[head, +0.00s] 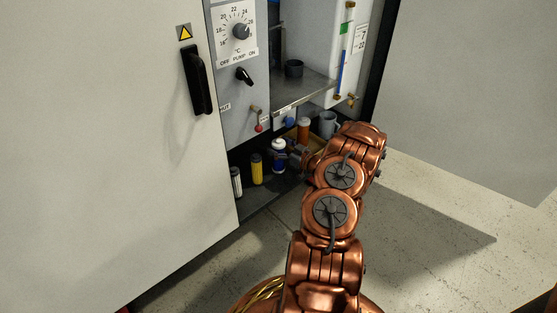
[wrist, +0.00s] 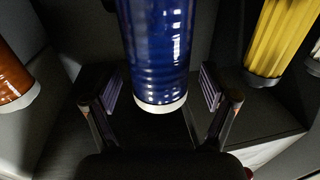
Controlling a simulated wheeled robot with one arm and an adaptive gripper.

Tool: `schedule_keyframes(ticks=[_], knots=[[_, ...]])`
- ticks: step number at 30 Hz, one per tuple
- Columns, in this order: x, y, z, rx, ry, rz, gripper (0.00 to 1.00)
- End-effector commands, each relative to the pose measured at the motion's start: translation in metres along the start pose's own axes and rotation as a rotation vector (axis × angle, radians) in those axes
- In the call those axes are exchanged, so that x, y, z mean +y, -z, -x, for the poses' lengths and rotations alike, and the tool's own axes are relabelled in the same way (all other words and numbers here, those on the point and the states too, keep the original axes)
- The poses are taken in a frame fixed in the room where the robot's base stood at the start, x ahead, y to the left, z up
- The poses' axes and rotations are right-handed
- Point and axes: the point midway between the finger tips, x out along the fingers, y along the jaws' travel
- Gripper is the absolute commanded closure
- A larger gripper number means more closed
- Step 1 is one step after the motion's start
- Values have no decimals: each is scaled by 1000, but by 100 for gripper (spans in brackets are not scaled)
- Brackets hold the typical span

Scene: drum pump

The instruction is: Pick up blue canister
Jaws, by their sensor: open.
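The blue canister (wrist: 158,50) fills the top middle of the wrist view, dark blue and ridged with a pale band at its end. In the head view the blue canister (head: 278,160) stands on the low shelf, with a white top, partly hidden by my gripper. My gripper (wrist: 160,92) is open in the wrist view, one finger on each side of the canister, with a gap showing on both sides. In the head view my gripper (head: 296,157) is small and dark beside the canister.
A yellow canister (head: 257,168) and a white one (head: 236,181) stand to the left on the shelf. An orange canister (head: 303,130) and a grey mug (head: 327,124) stand to the right. The open cabinet door (head: 110,130) is at left. A metal shelf (head: 300,92) is above.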

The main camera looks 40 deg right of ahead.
Motion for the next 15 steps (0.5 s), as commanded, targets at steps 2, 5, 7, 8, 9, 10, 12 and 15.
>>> schedule_keyframes(ticks=[2,5,7,8,9,10,12,15], knots=[[0,0,-2,0,-1,0,15],[0,0,-2,0,-1,-1,15],[0,0,-2,0,-1,-1,15],[0,0,-2,-1,-1,-1,15],[0,0,-2,-1,-1,-1,19],[0,0,-2,-1,-1,-1,22],[0,0,-2,-1,-1,-1,30],[0,0,-2,-1,0,-1,40]])
